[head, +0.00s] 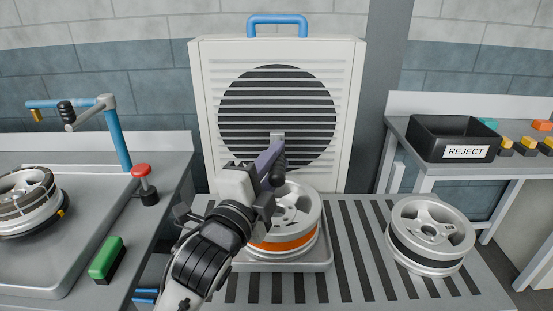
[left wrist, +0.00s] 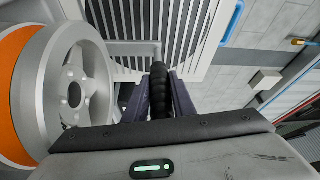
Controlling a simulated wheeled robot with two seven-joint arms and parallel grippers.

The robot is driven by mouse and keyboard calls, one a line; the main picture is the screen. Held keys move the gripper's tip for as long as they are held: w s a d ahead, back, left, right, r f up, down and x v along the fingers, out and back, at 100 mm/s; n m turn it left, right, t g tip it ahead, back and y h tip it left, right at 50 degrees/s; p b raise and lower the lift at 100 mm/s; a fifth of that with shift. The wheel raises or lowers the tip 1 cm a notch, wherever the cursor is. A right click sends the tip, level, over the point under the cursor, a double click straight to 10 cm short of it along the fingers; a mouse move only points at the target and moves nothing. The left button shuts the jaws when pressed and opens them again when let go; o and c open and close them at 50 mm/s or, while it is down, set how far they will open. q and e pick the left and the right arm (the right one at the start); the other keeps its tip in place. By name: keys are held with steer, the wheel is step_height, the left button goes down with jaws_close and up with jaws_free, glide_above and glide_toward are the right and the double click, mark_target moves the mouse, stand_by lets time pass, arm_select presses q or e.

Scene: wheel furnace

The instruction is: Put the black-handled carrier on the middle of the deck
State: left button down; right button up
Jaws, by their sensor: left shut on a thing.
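The carrier is a grey metal tray (head: 322,264) with a black ribbed handle (head: 279,180) on a post. A silver wheel with an orange band (head: 286,240) sits in the tray. My left gripper (head: 270,162) is shut on the black handle, which also shows between its fingers in the left wrist view (left wrist: 160,88). The carrier is over the left part of the slatted deck (head: 352,235), in front of the white furnace. I cannot tell whether it touches the deck. My forearm hides the tray's left side. My right gripper is not in view.
A silver wheel with a black band (head: 430,235) stands on the deck's right part. The white furnace (head: 350,120) with a round grille stands behind. A left bench holds a red button (head: 142,172), a green-topped block (head: 106,258) and another wheel (head: 28,200). A black REJECT bin (head: 425,135) is at right.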

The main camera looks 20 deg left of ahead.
arm_select(q)
steer(key=shift+f+b, duration=0.3)
steer(key=shift+f, duration=1.9)
steer(key=c, duration=1.5)
jaws_free()
steer(key=shift+f, duration=0.3)
steer(key=shift+s+a+f+b, duration=0.1)
steer(key=shift+s+a+b, duration=0.15)
steer(key=shift+s, duration=1.75)
steer(key=shift+s+a+f+b, duration=0.1)
steer(key=shift+s+a+b, duration=0.1)
steer(key=shift+s, duration=1.75)
steer(key=shift+s+a+f+b, duration=0.1)
steer(key=shift+s+a+b, duration=0.15)
steer(key=shift+s, duration=1.75)
